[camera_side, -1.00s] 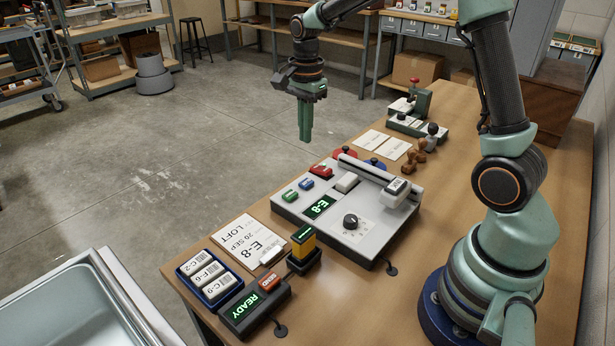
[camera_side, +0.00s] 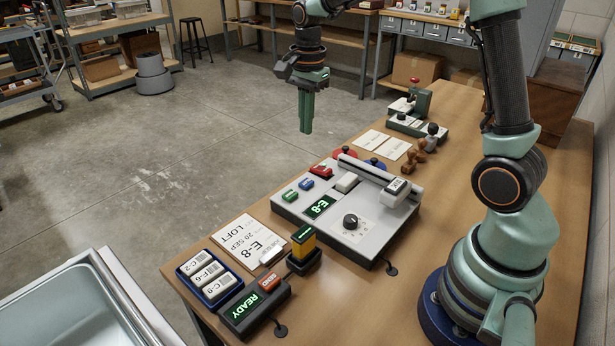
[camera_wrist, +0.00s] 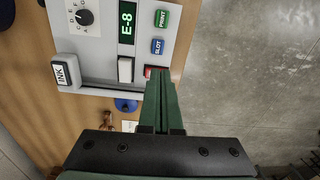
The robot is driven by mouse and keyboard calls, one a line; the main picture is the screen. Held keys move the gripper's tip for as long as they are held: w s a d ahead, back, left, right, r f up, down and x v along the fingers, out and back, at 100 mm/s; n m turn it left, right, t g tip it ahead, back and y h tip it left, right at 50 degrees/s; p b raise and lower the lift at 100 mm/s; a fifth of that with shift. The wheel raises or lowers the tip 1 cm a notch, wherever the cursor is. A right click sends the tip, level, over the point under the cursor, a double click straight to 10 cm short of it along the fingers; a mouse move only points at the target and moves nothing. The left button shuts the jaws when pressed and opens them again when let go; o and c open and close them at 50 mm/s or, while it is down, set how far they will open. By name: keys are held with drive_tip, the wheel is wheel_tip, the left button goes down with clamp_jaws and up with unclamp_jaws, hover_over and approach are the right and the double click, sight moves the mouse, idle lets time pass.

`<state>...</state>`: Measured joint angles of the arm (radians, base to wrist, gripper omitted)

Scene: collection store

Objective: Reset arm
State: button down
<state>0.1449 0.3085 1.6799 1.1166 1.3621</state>
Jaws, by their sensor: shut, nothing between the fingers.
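My gripper (camera_side: 306,128) is shut and empty, its green fingers pointing down. In the side view it hangs in the air past the far left edge of the table, over the floor as pictured. In the wrist view the closed fingers (camera_wrist: 162,78) run side by side with nothing between them. The labelling machine (camera_side: 372,232) stands on the table, its display reading E-8. It also shows in the wrist view (camera_wrist: 98,50), with green and blue buttons, a dial and an INK block.
The wooden table (camera_side: 345,305) holds a blue tray (camera_side: 233,297) of label blocks, a READY box (camera_side: 240,318), an E-8 card (camera_side: 240,232), a yellow-and-black block (camera_side: 304,242) and stamps (camera_side: 413,158). A metal basin (camera_side: 60,310) is at lower left. The air around my gripper is clear.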

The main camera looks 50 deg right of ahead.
drive_tip(key=s+a+r+n+t, duration=0.2)
drive_tip(key=s+a+r+n, duration=0.1)
drive_tip(key=s+n, duration=0.4)
drive_tip(key=s+a+r+n+t, duration=0.3)
drive_tip(key=s+n, duration=0.4)
drive_tip(key=n, duration=0.3)
drive_tip(key=shift+s+a, duration=0.15)
drive_tip(key=shift+s, duration=0.1)
